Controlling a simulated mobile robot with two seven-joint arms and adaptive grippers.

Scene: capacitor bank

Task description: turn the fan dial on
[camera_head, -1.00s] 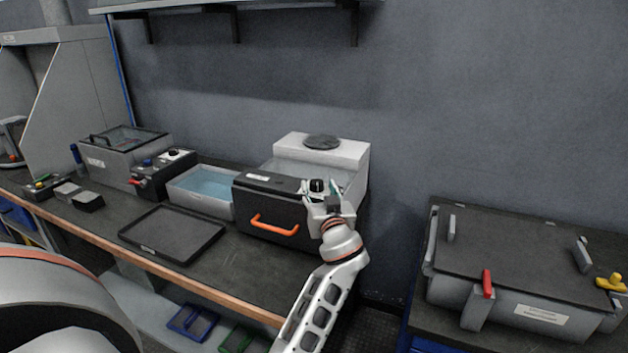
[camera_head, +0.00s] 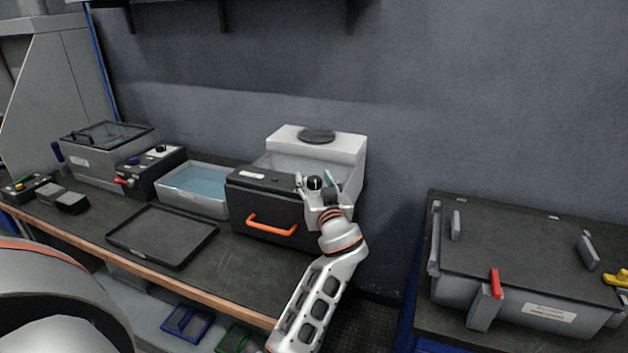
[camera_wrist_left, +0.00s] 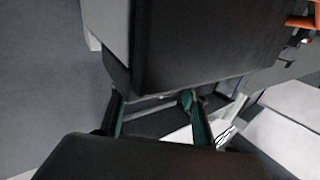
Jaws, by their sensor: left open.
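A black dial (camera_head: 314,183) with a light mark shows at the right end of the black-fronted unit (camera_head: 262,205), which has an orange handle (camera_head: 272,225). My left gripper (camera_head: 315,181) is open at that end, with one finger on each side of the dial in the head view. I cannot tell whether the fingers touch it. In the left wrist view, the two teal-lined fingers (camera_wrist_left: 158,112) are spread beside the unit's dark body (camera_wrist_left: 205,45). The dial cannot be made out there. My right gripper is not in view.
A white box with a round dark grille (camera_head: 317,136) stands behind the unit. Left of it are a water basin (camera_head: 193,191), a black tray (camera_head: 162,237) and a control box with knobs (camera_head: 150,172). A grey lidded case (camera_head: 525,265) stands on the right bench.

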